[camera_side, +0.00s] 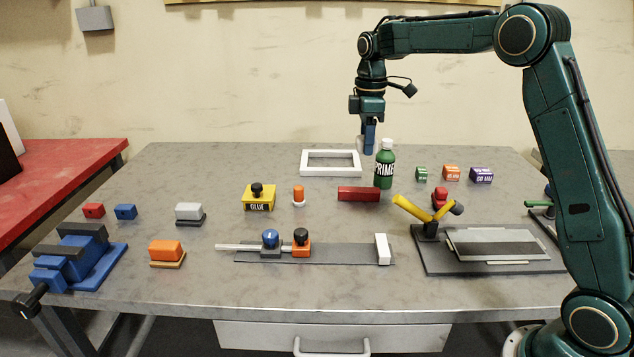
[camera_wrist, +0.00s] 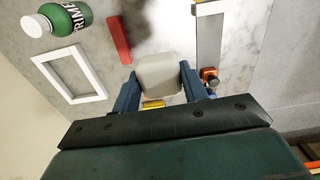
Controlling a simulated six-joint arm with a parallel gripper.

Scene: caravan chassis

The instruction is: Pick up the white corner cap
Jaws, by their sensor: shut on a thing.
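My gripper (camera_side: 369,138) is shut on a pale block, which appears to be the white corner cap (camera_wrist: 158,77). In the wrist view the cap sits between the two blue fingers of my gripper (camera_wrist: 160,88). In the side view my gripper is raised above the rear middle of the bench, with the fingers pointing down. Only a small pale part of the cap (camera_side: 360,145) shows there beside the fingers. The cap is clear of the bench top.
A green primer bottle (camera_side: 384,169) stands just below and right of my gripper. A white frame (camera_side: 331,172) lies to the left, and a red block (camera_side: 358,194) in front.

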